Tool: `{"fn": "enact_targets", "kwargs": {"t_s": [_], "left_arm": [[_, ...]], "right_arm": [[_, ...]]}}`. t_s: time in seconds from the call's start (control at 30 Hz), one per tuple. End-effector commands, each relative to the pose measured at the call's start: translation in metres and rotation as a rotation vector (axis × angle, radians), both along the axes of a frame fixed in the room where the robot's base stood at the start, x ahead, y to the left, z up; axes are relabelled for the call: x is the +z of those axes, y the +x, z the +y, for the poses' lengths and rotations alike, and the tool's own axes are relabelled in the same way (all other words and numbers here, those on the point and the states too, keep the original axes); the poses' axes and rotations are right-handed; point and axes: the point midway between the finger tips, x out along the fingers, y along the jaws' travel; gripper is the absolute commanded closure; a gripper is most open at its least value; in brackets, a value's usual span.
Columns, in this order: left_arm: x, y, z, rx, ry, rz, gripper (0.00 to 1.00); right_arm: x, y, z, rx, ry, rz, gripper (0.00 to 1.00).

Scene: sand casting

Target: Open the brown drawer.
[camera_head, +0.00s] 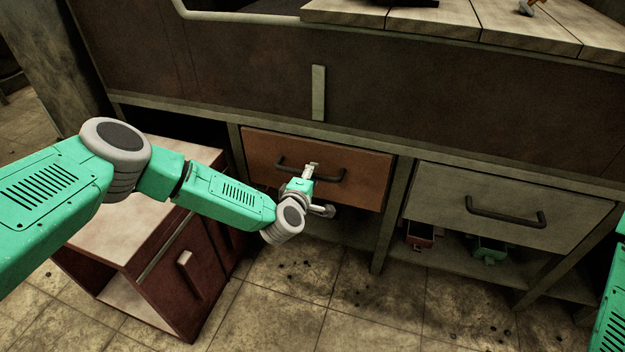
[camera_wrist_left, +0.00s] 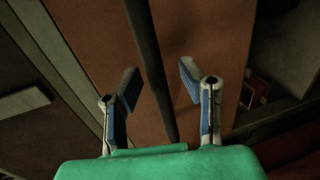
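The brown drawer (camera_head: 352,170) sits under the workbench, left of a grey drawer, and looks shut. Its dark bar handle (camera_head: 325,176) runs across its front. Neither finger visibly touches the handle. The brown front (camera_wrist_left: 206,40) fills the space behind. Of my right arm only a green piece shows at the right edge; its gripper is out of view.
A grey drawer (camera_head: 510,208) with a dark handle is to the right. Below it, a shelf holds a small red bin (camera_head: 420,235) and a green bin (camera_head: 489,250). A dark red cabinet (camera_head: 185,275) stands on the floor at left, beneath my left arm.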

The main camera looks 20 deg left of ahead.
Motion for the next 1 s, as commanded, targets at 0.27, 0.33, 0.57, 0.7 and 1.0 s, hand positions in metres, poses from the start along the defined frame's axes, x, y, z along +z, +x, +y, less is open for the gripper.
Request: {"fn": "enact_targets", "kwargs": {"t_s": [0.27,0.33,0.57,0.7,1.0], "left_arm": [[0.0,0.002,0.0,0.0,0.0,0.0,0.66],[0.0,0.002,0.0,0.0,0.0,0.0,0.83],[-0.001,0.001,0.0,0.0,0.0,0.001,1.0],[-0.001,-0.002,0.0,-0.001,0.0,0.003,1.0],[0.0,-0.042,0.001,-0.003,0.002,0.01,1.0]], "right_arm": [[0.0,0.0,0.0,0.0,0.0,0.0,1.0],[0.0,0.0,0.0,0.0,0.0,0.0,1.0],[0.0,0.0,0.0,0.0,0.0,0.0,1.0],[0.002,0.0,0.0,0.0,0.0,0.0,1.0],[0.024,0.0,0.0,0.0,0.0,0.0,1.0]]}}
